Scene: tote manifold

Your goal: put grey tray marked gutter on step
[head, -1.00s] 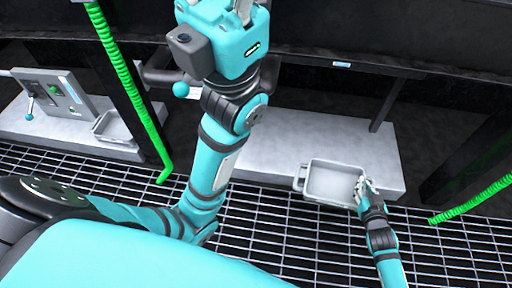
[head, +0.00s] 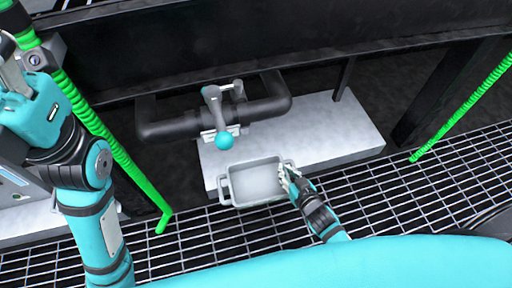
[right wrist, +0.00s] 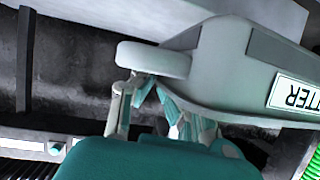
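The grey tray (head: 255,182) is at the front left edge of a pale grey step (head: 335,130) in the head view, overlapping that edge. Whether it touches the step I cannot tell. My right gripper (head: 287,176) is at the tray's right end. In the right wrist view the tray wall (right wrist: 225,65) bears a white label (right wrist: 295,95) ending in "TTER", and my right gripper's fingers (right wrist: 145,90) close on its rounded handle (right wrist: 152,58). My left gripper (head: 12,72) is at the far left, partly cut off, its fingers unclear.
A dark pipe (head: 180,124) with a valve lever ending in a teal ball (head: 224,140) stands behind the tray, above the step. Green hoses (head: 120,152) run on both sides. Floor grating (head: 410,190) lies in front. The step's right part is bare.

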